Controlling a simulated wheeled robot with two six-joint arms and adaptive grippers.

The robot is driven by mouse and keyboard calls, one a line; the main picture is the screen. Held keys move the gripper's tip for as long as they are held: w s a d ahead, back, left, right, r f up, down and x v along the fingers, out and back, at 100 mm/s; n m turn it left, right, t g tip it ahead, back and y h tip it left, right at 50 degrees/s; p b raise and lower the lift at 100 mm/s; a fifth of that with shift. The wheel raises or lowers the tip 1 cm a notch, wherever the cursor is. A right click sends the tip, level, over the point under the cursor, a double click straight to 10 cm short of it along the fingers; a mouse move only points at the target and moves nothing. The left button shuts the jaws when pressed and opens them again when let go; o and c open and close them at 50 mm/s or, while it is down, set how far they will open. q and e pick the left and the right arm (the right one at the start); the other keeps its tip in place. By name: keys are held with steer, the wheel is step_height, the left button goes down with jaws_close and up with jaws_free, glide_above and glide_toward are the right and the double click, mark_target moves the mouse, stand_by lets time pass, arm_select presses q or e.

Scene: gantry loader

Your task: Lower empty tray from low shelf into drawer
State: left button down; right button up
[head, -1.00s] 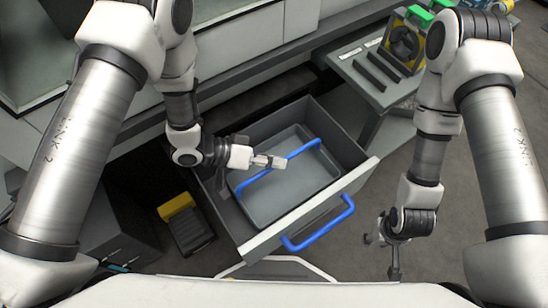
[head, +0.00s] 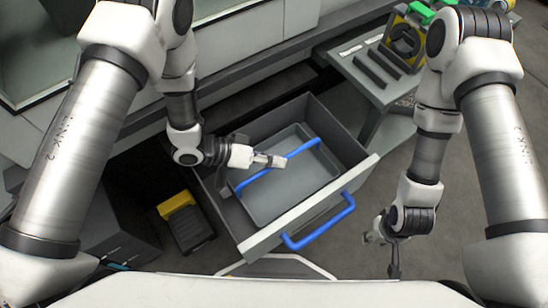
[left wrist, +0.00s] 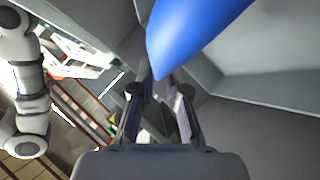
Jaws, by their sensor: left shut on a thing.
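The grey tray (head: 290,196) with a blue bar handle (head: 304,149) sits inside the open drawer (head: 262,242), within its walls. I cannot tell whether its underside touches the drawer floor. The tray looks empty. My left gripper (head: 276,161) is shut on the tray's handle near its middle. The left wrist view shows the blue handle (left wrist: 190,30) large at the fingertips (left wrist: 163,88). The drawer has its own blue handle (head: 318,228) on its front. My right gripper (head: 386,256) hangs outside the drawer to the right, away from the tray; its finger spacing is unclear.
A grey side shelf (head: 372,82) with dark bars and a yellow-and-black item (head: 405,40) stands behind right. A yellow-and-black box (head: 186,224) is on the floor left of the drawer. Floor right of the drawer is clear around my right gripper.

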arm_select(q)
steer(key=c, duration=1.1)
jaws_free()
